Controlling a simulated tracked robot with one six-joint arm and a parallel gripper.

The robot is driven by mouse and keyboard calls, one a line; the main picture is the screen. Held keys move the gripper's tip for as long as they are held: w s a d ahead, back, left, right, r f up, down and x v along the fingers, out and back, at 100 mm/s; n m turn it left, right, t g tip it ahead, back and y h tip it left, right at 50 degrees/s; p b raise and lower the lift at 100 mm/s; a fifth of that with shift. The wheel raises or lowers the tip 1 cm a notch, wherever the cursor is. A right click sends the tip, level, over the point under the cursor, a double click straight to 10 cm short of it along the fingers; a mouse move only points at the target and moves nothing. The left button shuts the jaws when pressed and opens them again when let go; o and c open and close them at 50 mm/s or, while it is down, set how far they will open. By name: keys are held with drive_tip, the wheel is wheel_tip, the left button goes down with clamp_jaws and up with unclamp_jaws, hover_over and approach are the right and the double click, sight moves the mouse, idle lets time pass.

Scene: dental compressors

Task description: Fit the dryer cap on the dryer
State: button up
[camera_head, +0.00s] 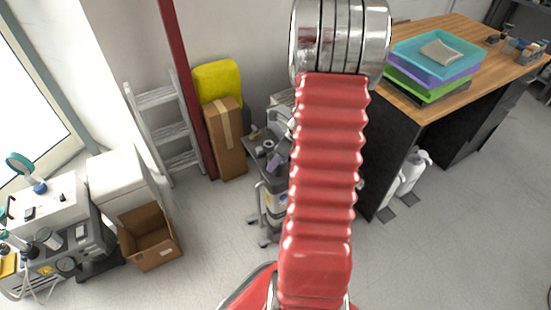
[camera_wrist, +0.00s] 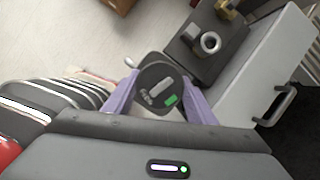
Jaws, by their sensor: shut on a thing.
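In the wrist view my gripper (camera_wrist: 158,92), with two purple fingers, is shut on a dark round cap with a grey bar and a green label, which I take for the dryer cap (camera_wrist: 150,99). Beyond it is a dark block with a pale ring around an opening (camera_wrist: 211,42), apparently the dryer. The cap appears to the lower left of the ring in the picture, apart from it; the height gap cannot be told. In the head view the grey wheeled unit (camera_head: 269,199) is partly hidden behind my red arm, and the gripper is mostly hidden.
A brass-coloured fitting (camera_wrist: 229,9) and a light grey case with a handle (camera_wrist: 262,75) are beside the ring. A wooden-topped desk (camera_head: 420,105) stands right, an open cardboard box (camera_head: 150,240) and other equipment left. A tall carton (camera_head: 225,140) stands behind the unit.

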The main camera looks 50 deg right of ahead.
drive_tip(key=shift+f, duration=0.8)
drive_tip(key=o, duration=1.2)
drive_tip(key=shift+f, duration=0.1)
drive_tip(key=v, duration=1.4)
drive_tip(key=shift+f, duration=0.1)
